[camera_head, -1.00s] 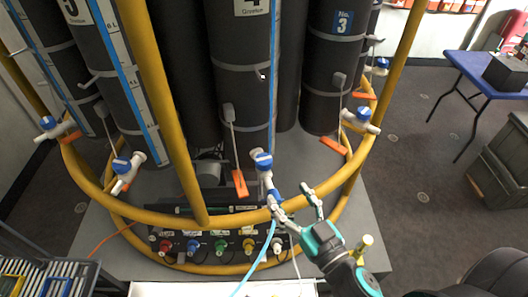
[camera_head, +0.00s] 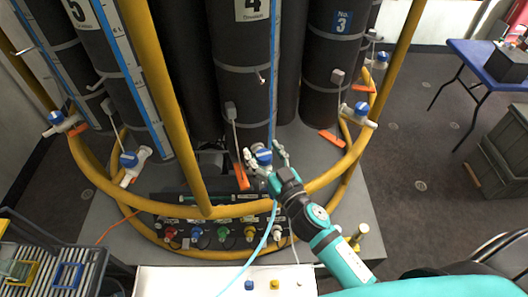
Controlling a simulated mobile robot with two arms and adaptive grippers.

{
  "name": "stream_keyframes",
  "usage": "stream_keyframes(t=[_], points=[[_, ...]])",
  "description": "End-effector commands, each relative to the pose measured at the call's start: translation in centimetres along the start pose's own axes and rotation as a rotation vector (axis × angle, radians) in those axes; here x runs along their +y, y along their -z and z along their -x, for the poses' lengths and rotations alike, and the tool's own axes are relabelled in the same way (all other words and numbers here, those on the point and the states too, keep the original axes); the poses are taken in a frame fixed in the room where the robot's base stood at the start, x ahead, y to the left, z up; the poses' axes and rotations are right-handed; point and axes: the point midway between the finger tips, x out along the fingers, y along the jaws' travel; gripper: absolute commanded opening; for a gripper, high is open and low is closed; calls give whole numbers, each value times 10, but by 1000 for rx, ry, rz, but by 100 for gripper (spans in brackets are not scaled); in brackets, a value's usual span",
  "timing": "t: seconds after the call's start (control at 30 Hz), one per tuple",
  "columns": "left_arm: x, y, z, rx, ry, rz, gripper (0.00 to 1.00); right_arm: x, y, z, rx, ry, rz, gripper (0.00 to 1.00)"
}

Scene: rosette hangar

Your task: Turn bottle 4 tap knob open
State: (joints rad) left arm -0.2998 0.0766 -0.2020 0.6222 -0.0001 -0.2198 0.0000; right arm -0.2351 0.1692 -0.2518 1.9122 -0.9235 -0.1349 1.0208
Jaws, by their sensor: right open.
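Bottle 4 (camera_head: 240,60) is a tall dark cylinder with a white "4" label. Its tap has a blue knob (camera_head: 264,156) on a white body, low in front of the bottle. My right gripper (camera_head: 264,157) is at this tap, with its fingers apart on either side of the blue knob. Whether the fingers touch the knob cannot be told. The lower tap body is partly hidden by the gripper. A light blue tube (camera_head: 262,245) runs down from the tap. My left gripper is not in view.
A yellow ring rail (camera_head: 330,178) with upright posts surrounds the bottles. Other blue-knobbed taps stand at bottle 5 (camera_head: 128,160) and bottle 3 (camera_head: 361,108). A panel of coloured connectors (camera_head: 222,233) and a white surface (camera_head: 180,283) lie below. A blue table (camera_head: 480,62) stands at right.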

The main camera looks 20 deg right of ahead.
Motion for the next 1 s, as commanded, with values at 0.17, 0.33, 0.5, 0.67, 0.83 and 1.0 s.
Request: stream_keyframes(t=[0.17,0.33,0.5,0.67,0.83,1.0], points=[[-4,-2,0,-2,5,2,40,0,0,0,0,0,0,52],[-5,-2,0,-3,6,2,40,0,0,0,0,0,0,29],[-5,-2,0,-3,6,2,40,0,0,0,0,0,0,7],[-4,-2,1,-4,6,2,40,0,0,0,0,6,1,6],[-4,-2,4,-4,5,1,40,0,1,0,0,39,2,6],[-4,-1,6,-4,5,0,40,0,0,0,-1,58,2,5]])
